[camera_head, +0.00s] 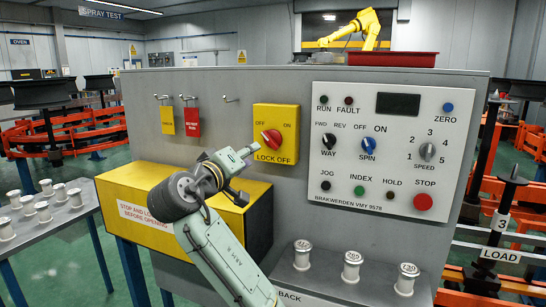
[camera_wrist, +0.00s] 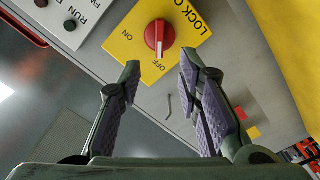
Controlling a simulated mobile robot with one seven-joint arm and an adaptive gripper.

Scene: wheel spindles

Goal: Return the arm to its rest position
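My arm (camera_head: 222,255) rises from the bottom of the head view and bends at a dark round joint. My gripper (camera_head: 246,174) is in front of the grey machine, below the yellow lock-off plate (camera_head: 262,117). In the wrist view my gripper (camera_wrist: 160,66) has its two purple-padded fingers apart, with nothing between them. The red lock-off knob (camera_head: 271,138) shows beyond the fingertips in the wrist view (camera_wrist: 159,35), its white mark towards OFF. The fingers appear clear of the knob.
A yellow box (camera_head: 150,190) juts out behind my arm. A yellow tag (camera_head: 165,120) and a red tag (camera_head: 192,122) hang on hooks; a third hook (camera_head: 231,99) is bare. Metal spindles stand on the right ledge (camera_head: 330,284) and several on the left table (camera_head: 50,232). The control panel (camera_head: 350,115) is at right.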

